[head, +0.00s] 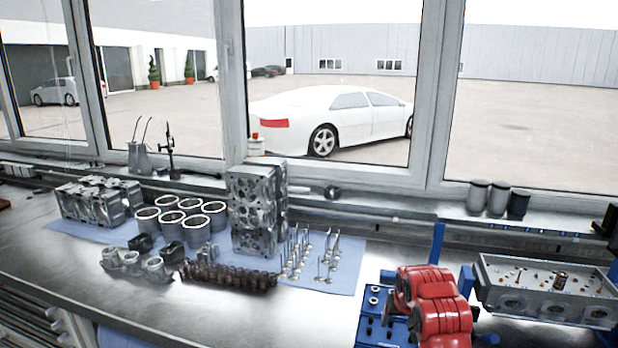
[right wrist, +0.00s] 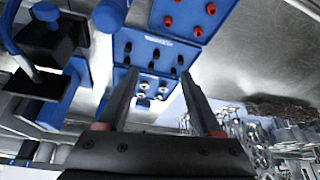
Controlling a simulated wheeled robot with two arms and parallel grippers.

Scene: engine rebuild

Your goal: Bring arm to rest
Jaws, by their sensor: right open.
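My right gripper (right wrist: 160,82) shows in the right wrist view with its two dark fingers apart and nothing between them. Beyond the fingers is a blue block (right wrist: 133,52) with black holes and several silver rings; I cannot tell how far the fingertips are above it. In the head view my red right arm stands over the right part of the bench, in front of the blue block (head: 369,328), and hides part of it. The fingers are not clear in that view. My left gripper is in neither view.
Dark cups (head: 497,199) stand on the sill. The bench's front middle is clear.

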